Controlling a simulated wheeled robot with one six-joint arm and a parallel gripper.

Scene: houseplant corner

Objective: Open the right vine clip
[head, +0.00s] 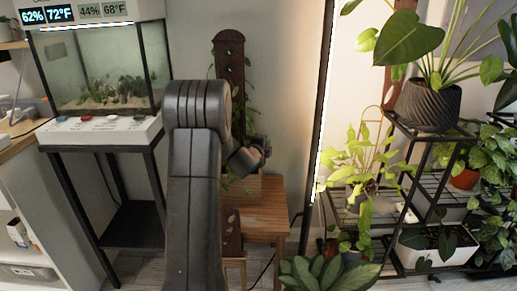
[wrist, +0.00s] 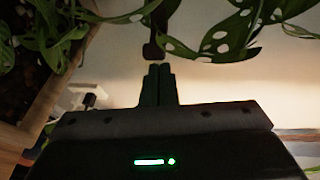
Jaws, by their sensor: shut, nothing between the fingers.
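My gripper (wrist: 160,68) is shut and empty, its two dark fingers side by side in the wrist view. A dark brown piece (wrist: 154,48) lies just beyond the fingertips; I cannot tell whether it is part of a vine clip or whether the fingers touch it. Vine leaves with pale holes (wrist: 238,32) hang on both sides of it. In the head view, a dark brown board with holes (head: 229,52) stands behind my arm with vine around it. My arm hides much of the plant there, and I cannot make out the right clip.
A wooden planter (wrist: 50,85) is close on the left in the wrist view. In the head view it stands on a wooden table (head: 268,215). A fish tank (head: 100,70) is on the left, a dark upright pole (head: 318,120) and a plant rack (head: 440,150) on the right.

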